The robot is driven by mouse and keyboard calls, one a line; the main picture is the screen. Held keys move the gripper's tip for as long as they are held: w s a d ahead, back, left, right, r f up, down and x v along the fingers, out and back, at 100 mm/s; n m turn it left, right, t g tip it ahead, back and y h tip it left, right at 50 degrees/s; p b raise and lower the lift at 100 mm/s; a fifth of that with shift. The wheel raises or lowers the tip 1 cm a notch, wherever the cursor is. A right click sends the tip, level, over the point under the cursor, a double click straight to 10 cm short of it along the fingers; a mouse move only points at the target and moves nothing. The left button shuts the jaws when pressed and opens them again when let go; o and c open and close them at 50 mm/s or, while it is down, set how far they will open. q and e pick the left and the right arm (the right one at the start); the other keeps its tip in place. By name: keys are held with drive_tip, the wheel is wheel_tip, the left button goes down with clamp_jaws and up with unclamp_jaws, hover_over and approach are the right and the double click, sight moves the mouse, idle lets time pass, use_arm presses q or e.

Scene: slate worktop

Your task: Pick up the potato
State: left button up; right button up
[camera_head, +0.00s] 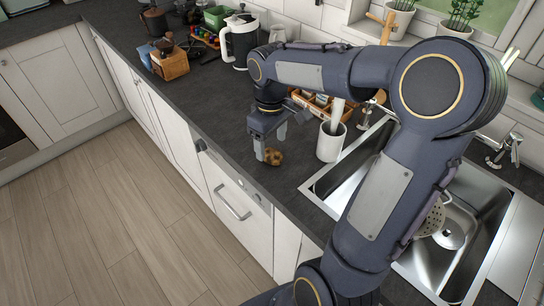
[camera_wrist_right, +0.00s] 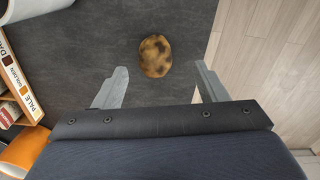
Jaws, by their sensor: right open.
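The potato (camera_head: 272,156) is small, brown and mottled, and lies on the dark slate worktop near its front edge. It also shows in the right wrist view (camera_wrist_right: 155,56), lying just beyond the fingertips and roughly between their lines. My right gripper (camera_head: 270,147) is open and points down over the worktop right at the potato. In the right wrist view its two fingers (camera_wrist_right: 162,75) stand apart with nothing between them. My left gripper is not in either view.
A white cylindrical container (camera_head: 331,142) stands just right of the potato, with a wooden crate (camera_head: 312,103) behind it. A steel sink (camera_head: 345,180) lies further right. A white and black jug (camera_head: 240,42) stands behind. Worktop left of the gripper is clear (camera_head: 205,95).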

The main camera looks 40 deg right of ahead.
sight(273, 151)
drive_tip(key=f, duration=0.5)
drive_tip(key=shift+w+d, duration=0.1)
drive_tip(key=shift+d, duration=0.25)
drive_tip(key=c, duration=1.1)
drive_tip(key=shift+o, duration=0.2)
drive_tip(key=shift+r, duration=0.15)
